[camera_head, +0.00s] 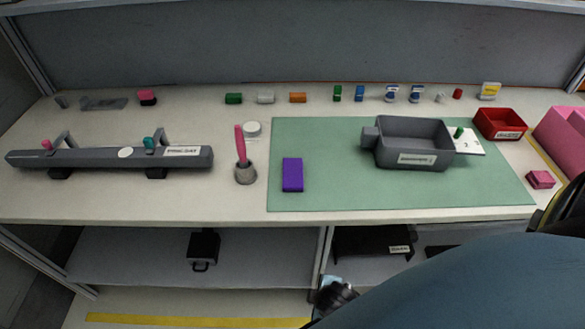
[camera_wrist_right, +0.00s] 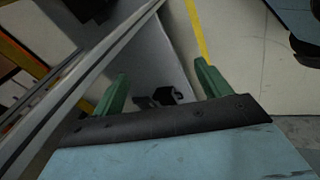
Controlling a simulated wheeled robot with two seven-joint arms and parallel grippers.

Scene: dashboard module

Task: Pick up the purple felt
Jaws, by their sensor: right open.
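The purple felt (camera_head: 292,175) is a small upright-looking rectangular block on the left part of the green mat (camera_head: 330,205), in the head view. My right gripper (camera_wrist_right: 161,84) shows in its wrist view with two green fingers spread apart and nothing between them. It faces the table's front edge and lower shelf, away from the felt. The felt is not seen in the wrist view. My left gripper is in neither view.
A grey tray (camera_head: 415,170) stands right of the felt. A grey cup with a pink tool (camera_head: 240,145) and a long grey bar (camera_head: 90,158) stand to the left. Small coloured blocks line the back. A black box (camera_head: 204,249) sits on the lower shelf.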

